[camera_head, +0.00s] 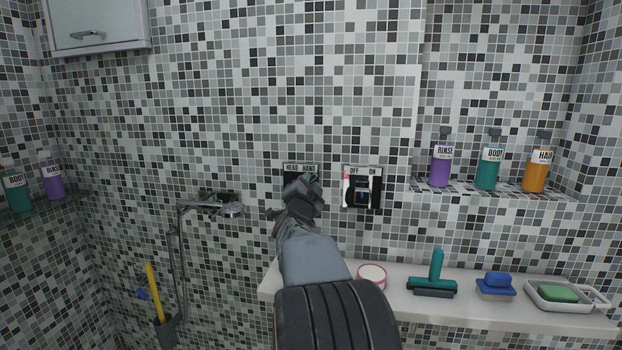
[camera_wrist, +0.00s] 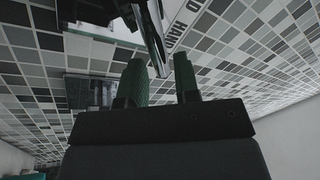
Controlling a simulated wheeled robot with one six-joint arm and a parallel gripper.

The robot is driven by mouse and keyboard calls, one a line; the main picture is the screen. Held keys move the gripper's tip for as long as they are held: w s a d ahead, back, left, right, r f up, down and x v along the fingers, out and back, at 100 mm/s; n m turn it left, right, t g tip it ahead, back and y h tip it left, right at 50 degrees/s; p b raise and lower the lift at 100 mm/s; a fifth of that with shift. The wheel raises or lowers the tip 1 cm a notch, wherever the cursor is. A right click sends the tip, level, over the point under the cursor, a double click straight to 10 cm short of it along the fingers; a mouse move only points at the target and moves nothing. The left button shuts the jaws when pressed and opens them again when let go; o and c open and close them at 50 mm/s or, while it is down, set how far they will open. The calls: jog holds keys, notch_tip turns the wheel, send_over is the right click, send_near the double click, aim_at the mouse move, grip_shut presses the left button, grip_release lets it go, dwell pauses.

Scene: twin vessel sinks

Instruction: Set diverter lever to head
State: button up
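The diverter plate (camera_head: 300,168) is on the tiled wall, with the labels HEAD on the left and HAND on the right. My gripper (camera_head: 302,184) is in front of it and hides most of the plate and its lever in the head view. In the wrist view the plate's HAND label (camera_wrist: 178,28) shows near the top. A dark, shiny lever (camera_wrist: 153,38) reaches down between the tips of my gripper's green fingers (camera_wrist: 160,72). The fingers are apart, with the lever's end between them and close to the right finger. I cannot tell whether they touch.
An OFF/ON switch plate (camera_head: 362,187) is just right of the diverter. A ledge (camera_head: 470,307) below holds a squeegee (camera_head: 433,277), a blue brush (camera_head: 496,286) and a soap dish (camera_head: 545,303). Bottles stand on a shelf (camera_head: 465,187) at right.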

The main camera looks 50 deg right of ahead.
jog(key=shift+x, duration=1.4)
grip_shut()
